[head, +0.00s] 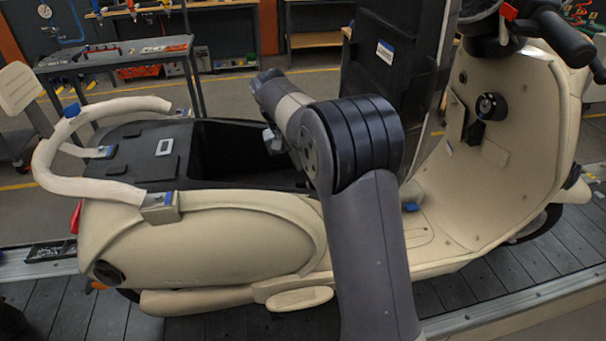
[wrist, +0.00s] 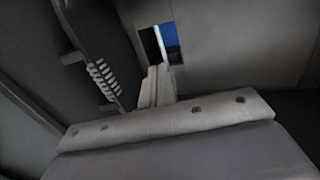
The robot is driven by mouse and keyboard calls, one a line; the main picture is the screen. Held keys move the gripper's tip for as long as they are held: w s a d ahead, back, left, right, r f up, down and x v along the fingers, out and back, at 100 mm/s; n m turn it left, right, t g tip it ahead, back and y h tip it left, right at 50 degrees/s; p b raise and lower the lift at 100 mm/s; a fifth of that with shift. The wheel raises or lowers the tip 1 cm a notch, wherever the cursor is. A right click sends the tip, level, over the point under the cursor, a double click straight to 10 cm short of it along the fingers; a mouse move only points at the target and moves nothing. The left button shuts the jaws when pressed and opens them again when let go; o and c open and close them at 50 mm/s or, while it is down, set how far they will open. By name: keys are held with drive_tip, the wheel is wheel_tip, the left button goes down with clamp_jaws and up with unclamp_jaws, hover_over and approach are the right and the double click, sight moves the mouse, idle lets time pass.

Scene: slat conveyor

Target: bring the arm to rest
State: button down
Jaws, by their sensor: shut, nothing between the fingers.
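My gripper (wrist: 157,72) shows in the wrist view with its two pale fingers together and nothing between them. In the head view my arm rises from the bottom edge and bends left over the scooter. Its wrist end hangs over the open seat compartment (head: 225,150) of the cream scooter (head: 215,245). In the wrist view the fingers point towards a grey surface with a blue patch (wrist: 172,38). I cannot tell whether they touch it.
The raised black seat (head: 385,60) stands close right of my wrist. A pale grab rail (head: 95,186) curves round the scooter's rear. The scooter stands on a dark slat conveyor (head: 475,295). In the wrist view a coil spring (wrist: 103,80) lies left of the fingers.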

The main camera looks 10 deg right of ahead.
drive_tip(key=shift+a+r, duration=0.15)
drive_tip(key=shift+r, duration=0.35)
drive_tip(key=shift+f, duration=0.15)
drive_tip(key=p+x, duration=0.1)
drive_tip(key=x, duration=0.9)
drive_tip(key=shift+f, duration=0.4)
drive_tip(key=shift+r, duration=0.1)
